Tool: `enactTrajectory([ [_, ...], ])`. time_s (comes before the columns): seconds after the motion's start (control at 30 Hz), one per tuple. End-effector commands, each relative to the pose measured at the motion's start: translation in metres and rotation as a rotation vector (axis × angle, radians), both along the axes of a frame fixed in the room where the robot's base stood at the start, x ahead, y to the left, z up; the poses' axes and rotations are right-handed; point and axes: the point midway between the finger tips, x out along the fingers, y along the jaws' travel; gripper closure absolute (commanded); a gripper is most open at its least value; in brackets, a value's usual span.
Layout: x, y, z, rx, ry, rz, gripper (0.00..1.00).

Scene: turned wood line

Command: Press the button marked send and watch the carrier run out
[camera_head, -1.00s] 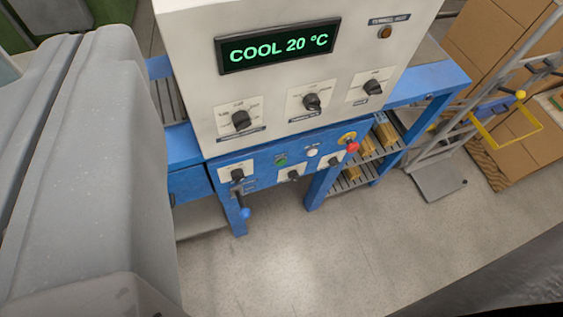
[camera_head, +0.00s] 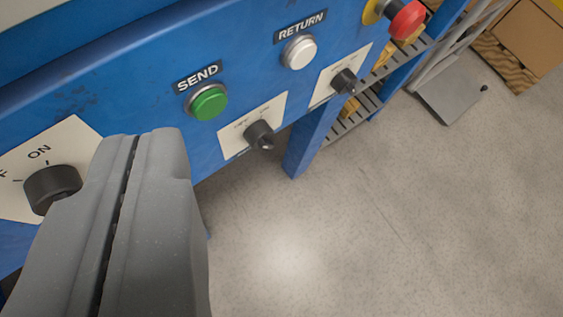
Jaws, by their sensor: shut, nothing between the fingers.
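The green send button (camera_head: 208,102) sits on the sloping blue panel (camera_head: 130,75), under a dark label (camera_head: 198,76) reading SEND. It stands out from its metal ring. My gripper (camera_head: 155,140) is shut and empty. In the picture its tips are to the lower left of the button, with a gap between them. The gripper covers part of the panel near the ON knob. The carrier cannot be made out in this view.
A white button (camera_head: 299,52) marked RETURN is right of send. A red mushroom button (camera_head: 406,19) is at the upper right. Black knobs stick out at the left (camera_head: 52,187), below send (camera_head: 259,134) and at the right (camera_head: 344,82). Bare floor (camera_head: 350,220) lies below right.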

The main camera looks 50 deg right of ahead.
Motion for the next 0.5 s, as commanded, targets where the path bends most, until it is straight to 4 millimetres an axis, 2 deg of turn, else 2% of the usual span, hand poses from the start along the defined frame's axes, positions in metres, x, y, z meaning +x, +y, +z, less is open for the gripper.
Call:
enactTrajectory([
  [0.03,-0.006,-0.011,-0.033,-0.002,0.029,-0.024,1.00],
  [0.2,-0.022,-0.037,-0.093,-0.018,0.067,-0.083,1.00],
  [0.33,-0.032,-0.047,-0.117,-0.027,0.082,-0.108,1.00],
  [0.5,-0.036,-0.051,-0.126,-0.031,0.088,-0.117,1.00],
])
